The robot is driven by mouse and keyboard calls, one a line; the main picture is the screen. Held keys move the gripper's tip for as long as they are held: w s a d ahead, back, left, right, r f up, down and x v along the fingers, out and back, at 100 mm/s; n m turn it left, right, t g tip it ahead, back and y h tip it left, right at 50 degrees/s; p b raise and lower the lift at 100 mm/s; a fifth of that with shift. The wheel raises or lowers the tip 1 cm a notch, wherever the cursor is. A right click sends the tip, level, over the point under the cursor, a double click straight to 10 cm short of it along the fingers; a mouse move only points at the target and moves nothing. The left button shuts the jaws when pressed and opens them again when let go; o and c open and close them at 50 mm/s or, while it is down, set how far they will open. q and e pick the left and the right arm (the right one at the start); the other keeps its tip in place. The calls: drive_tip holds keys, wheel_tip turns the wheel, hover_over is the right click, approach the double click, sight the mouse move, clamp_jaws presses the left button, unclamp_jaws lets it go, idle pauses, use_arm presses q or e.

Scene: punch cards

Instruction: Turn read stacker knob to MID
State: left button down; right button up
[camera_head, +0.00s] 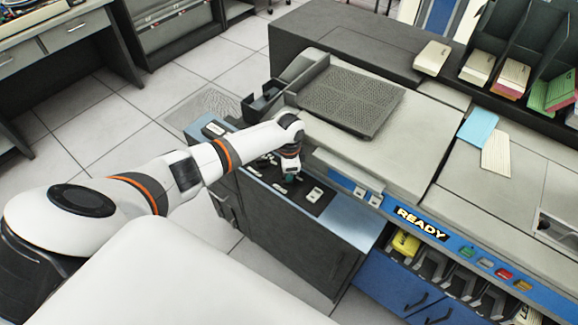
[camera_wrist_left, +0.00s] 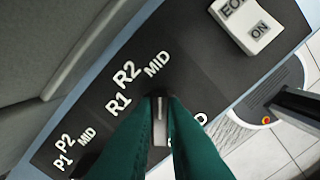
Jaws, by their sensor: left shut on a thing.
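The read stacker knob (camera_wrist_left: 159,118) is a grey bar-shaped knob with a pale line on its top. In the left wrist view the line points up the picture, roughly towards the MID label (camera_wrist_left: 157,63). The R2 label (camera_wrist_left: 125,73) and R1 label (camera_wrist_left: 118,104) are to its left. My left gripper (camera_wrist_left: 160,122) is shut on the knob, with a green finger on either side. In the head view my left gripper (camera_head: 291,174) reaches down onto the dark control panel (camera_head: 268,176) and hides the knob. My right gripper is not in view.
A white EOF ON switch (camera_wrist_left: 247,22) stands beside the knob; it also shows in the head view (camera_head: 314,194). P1, P2 and MID labels (camera_wrist_left: 75,148) are at lower left. The machine's grey cover (camera_head: 390,150) rises beside the panel. Card stacks (camera_head: 432,57) are farther back.

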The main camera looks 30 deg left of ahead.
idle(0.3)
use_arm(q)
drive_tip(key=c, duration=1.5)
unclamp_jaws()
drive_tip(key=shift+r, duration=0.1)
wheel_tip(320, 180, up, 12)
drive_tip(key=shift+f+b, duration=0.1)
drive_tip(key=shift+b, duration=0.55)
